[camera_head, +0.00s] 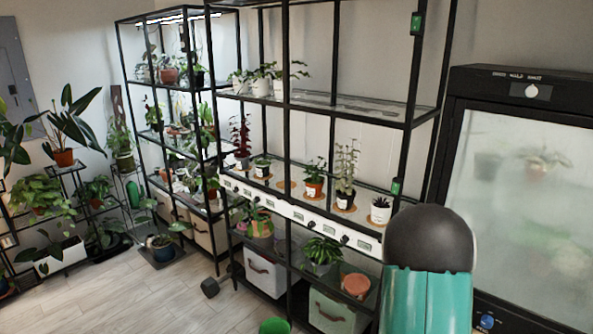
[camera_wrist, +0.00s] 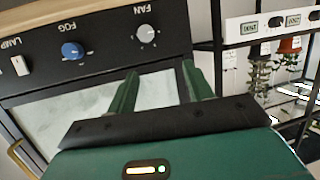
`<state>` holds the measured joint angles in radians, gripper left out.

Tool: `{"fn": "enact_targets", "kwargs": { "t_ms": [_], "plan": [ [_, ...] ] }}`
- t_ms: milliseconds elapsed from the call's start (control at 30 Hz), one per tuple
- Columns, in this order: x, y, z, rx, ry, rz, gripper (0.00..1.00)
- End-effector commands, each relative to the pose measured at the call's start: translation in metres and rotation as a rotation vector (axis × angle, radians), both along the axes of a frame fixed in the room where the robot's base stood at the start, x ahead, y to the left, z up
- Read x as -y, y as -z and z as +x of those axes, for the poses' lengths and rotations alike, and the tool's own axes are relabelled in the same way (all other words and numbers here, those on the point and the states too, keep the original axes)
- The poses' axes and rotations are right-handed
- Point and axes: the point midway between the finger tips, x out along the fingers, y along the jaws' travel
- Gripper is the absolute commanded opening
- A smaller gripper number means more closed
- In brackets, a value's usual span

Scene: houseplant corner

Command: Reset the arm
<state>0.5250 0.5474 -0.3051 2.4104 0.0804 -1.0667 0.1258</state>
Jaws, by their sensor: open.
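My gripper (camera_wrist: 160,84) shows in the wrist view with its two green fingers apart and nothing between them. The fingers point toward a black control panel (camera_wrist: 105,62) and a pale glass door (camera_wrist: 62,112); I cannot tell how far off these are. The panel's lettering appears upside down. It carries a grey FAN knob (camera_wrist: 146,34), a blue FOG knob (camera_wrist: 72,51) and a white LAMP switch (camera_wrist: 20,66). In the head view, my black-and-teal arm link stands at the lower right. The gripper's fingers cannot be made out there.
A black-framed cabinet (camera_head: 515,79) with a fogged glass door (camera_head: 541,190) stands at the right. A tall black shelf rack (camera_head: 287,130) with potted plants fills the middle. Several plants crowd the left wall. The wooden floor (camera_head: 140,295) is open at the lower left.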

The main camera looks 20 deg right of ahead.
Motion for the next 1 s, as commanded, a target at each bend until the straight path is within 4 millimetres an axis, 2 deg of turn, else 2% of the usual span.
{"fn": "enact_targets", "kwargs": {
  "t_ms": [33, 200, 333, 500, 667, 767, 867, 1000],
  "plan": [
    [-0.014, -0.015, 0.016, 0.0, -0.031, 0.032, 0.51],
    [-0.07, -0.05, 0.055, -0.051, -0.141, 0.156, 0.51],
    [-0.119, -0.078, 0.073, -0.107, -0.237, 0.238, 0.51],
    [-0.19, -0.116, 0.079, -0.197, -0.374, 0.321, 0.51],
    [-0.256, -0.15, 0.064, -0.303, -0.507, 0.37, 0.51],
    [-0.295, -0.169, 0.046, -0.376, -0.586, 0.39, 0.51],
    [-0.331, -0.187, 0.021, -0.455, -0.662, 0.399, 0.51],
    [-0.373, -0.208, -0.023, -0.57, -0.757, 0.393, 0.51]
  ]
}}
